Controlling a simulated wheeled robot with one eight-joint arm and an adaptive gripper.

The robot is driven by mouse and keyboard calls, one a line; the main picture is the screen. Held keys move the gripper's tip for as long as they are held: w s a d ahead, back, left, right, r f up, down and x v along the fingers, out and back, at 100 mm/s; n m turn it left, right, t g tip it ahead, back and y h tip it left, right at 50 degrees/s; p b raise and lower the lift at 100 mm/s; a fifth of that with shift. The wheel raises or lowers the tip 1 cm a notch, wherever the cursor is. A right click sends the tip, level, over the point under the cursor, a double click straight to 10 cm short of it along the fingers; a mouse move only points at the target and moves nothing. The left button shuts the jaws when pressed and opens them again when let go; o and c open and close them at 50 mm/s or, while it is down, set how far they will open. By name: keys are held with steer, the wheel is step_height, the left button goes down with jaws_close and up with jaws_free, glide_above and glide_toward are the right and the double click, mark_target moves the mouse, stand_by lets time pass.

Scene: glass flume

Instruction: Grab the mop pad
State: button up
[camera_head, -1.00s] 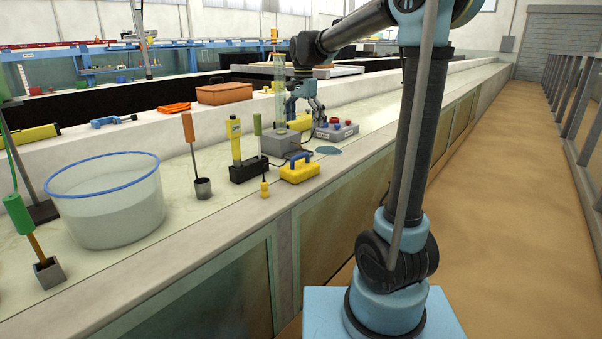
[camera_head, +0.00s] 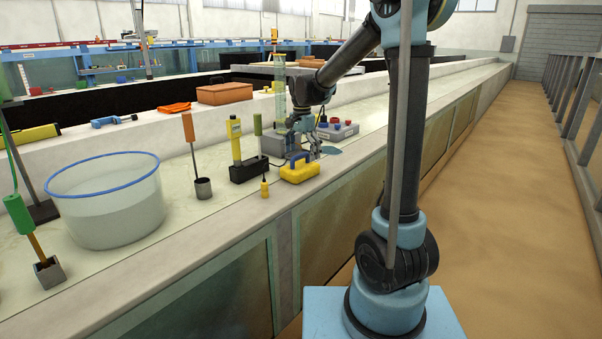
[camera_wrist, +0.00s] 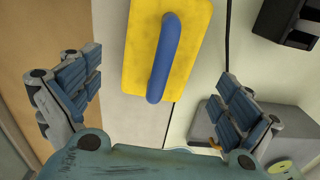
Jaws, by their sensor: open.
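The mop pad, a yellow block with a blue bar handle, sits on the pale ledge in the head view (camera_head: 299,171). In the wrist view its yellow body (camera_wrist: 137,50) fills the upper middle, with the handle running lengthwise; its top end is cut off. My gripper (camera_head: 305,145) is just behind and above the pad in the head view. In the wrist view my gripper (camera_wrist: 155,80) is open and empty, with its fingers spread to the left and right of the pad's near end. Neither finger visibly touches it.
A grey block (camera_head: 272,144) with a clear cylinder (camera_head: 280,105) stands behind the pad. The ledge edge is close.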

mark_target(300, 165)
steer(key=f, duration=0.2)
steer(key=s+f, duration=0.1)
steer(key=f, duration=0.1)
steer(key=shift+a+f, duration=0.1)
steer(key=shift+a, duration=0.25)
steer(key=shift+f, duration=0.5)
steer(key=c, duration=1.2)
